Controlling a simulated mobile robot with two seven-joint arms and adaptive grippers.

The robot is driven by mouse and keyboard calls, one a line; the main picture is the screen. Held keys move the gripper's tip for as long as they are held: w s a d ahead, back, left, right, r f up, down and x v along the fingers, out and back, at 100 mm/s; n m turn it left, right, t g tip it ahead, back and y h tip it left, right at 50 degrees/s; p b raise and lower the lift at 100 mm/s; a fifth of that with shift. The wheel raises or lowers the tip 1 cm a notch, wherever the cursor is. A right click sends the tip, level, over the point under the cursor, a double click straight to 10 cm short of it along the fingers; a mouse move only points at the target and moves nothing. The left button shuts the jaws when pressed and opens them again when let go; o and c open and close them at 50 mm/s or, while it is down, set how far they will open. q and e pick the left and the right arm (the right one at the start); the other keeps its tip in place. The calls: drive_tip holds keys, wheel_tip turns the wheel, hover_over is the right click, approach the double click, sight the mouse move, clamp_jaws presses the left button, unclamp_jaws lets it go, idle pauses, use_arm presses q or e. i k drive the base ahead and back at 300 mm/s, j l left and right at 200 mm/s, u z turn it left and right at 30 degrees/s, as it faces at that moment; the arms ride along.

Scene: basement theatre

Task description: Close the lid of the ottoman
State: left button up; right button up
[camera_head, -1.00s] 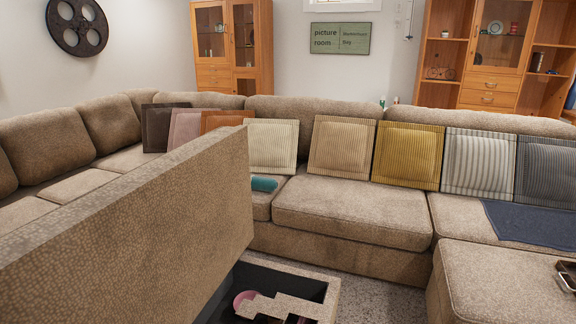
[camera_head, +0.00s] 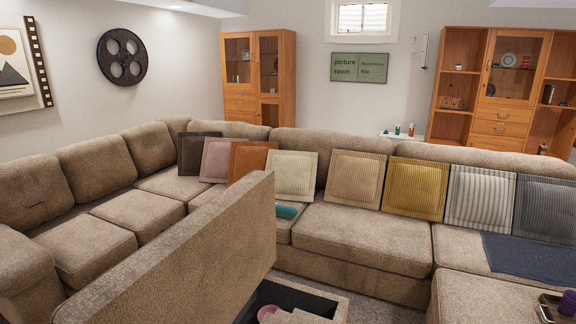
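The ottoman's lid (camera_head: 190,250) is raised and tilted up, a thick tan upholstered slab at the lower left centre. Its box (camera_head: 325,304) is open below and to the right of the lid, with a dark inside. A pink round thing (camera_head: 267,312) shows inside the box, cut off by the bottom edge. Neither of my grippers is in view.
A tan sectional sofa (camera_head: 370,246) runs behind the ottoman, with several cushions along its back. A dark blue cloth (camera_head: 530,256) lies on the right seat. A tray (camera_head: 549,306) sits at the lower right. Grey carpet (camera_head: 385,312) shows between ottoman and sofa.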

sight(204, 268)
drive_tip(key=k+u, duration=0.15)
drive_tip(key=u, duration=0.3)
drive_tip(key=k+j+u, duration=0.1)
drive_tip(key=u, duration=0.35)
drive_tip(key=k+j+u, duration=0.15)
drive_tip(key=u, duration=0.3)
drive_tip(key=i+j+z, duration=0.1)
drive_tip(key=z, duration=0.3)
drive_tip(key=i+j+z, duration=0.15)
drive_tip(key=z, duration=0.3)
drive_tip(key=j+z, duration=0.2)
drive_tip(key=z, duration=0.2)
drive_tip(key=i+j+z, duration=0.1)
drive_tip(key=j, duration=0.2)
drive_tip(key=i+j+z, duration=0.1)
drive_tip(key=j, duration=0.25)
drive_tip(key=i+j+z, duration=0.1)
drive_tip(key=j, duration=0.25)
drive_tip(key=i+j, duration=0.1)
drive_tip(key=j, duration=0.6)
drive_tip(key=i+j, duration=0.15)
drive_tip(key=j, duration=0.25)
drive_tip(key=z, duration=0.05)
